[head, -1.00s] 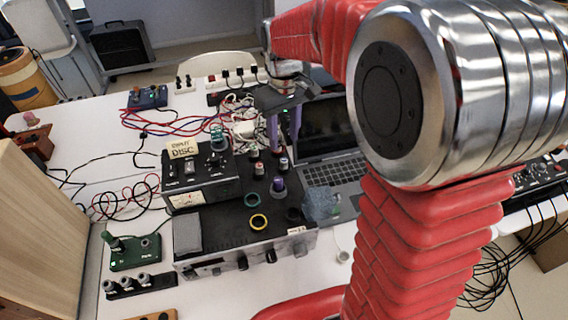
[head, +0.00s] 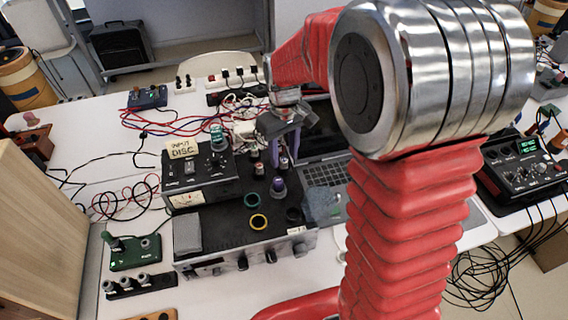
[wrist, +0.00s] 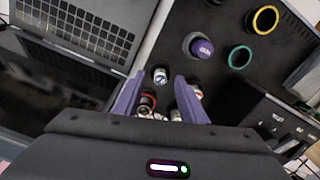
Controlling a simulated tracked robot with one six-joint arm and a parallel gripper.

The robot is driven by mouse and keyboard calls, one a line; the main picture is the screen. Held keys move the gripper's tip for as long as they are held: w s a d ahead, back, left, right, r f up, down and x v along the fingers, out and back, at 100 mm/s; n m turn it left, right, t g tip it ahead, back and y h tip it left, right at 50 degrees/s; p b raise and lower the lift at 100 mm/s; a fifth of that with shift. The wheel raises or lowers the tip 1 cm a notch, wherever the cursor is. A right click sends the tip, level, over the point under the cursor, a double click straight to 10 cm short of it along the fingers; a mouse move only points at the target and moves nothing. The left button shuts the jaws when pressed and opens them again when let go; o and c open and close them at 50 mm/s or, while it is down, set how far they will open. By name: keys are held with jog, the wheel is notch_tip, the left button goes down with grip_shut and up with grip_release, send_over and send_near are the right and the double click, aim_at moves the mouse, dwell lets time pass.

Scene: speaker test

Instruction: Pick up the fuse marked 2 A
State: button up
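Several small fuse-like cylinders with coloured bands stand on the black top of an equipment box (head: 225,232). One (head: 259,169) shows in the head view; in the wrist view one has a blue-and-white end (wrist: 160,75) and another a red ring (wrist: 147,101). I cannot read any rating, so I cannot tell which is 2 A. My gripper (head: 284,155) is above the cylinders, pointing down. Its purple fingers are apart, with cylinders showing between them in the wrist view (wrist: 160,80). It holds nothing visible. My gripper's body hides part of the group.
A purple-topped knob (head: 278,187), a teal ring (head: 252,200) and a yellow ring (head: 258,222) are on the box top near the cylinders. A control unit (head: 200,172) stands to the left. An open laptop (head: 325,172) lies close on the right. Cables lie behind.

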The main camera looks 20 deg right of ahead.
jog(key=shift+f, duration=0.75)
jog(key=shift+c, duration=0.5)
grip_shut()
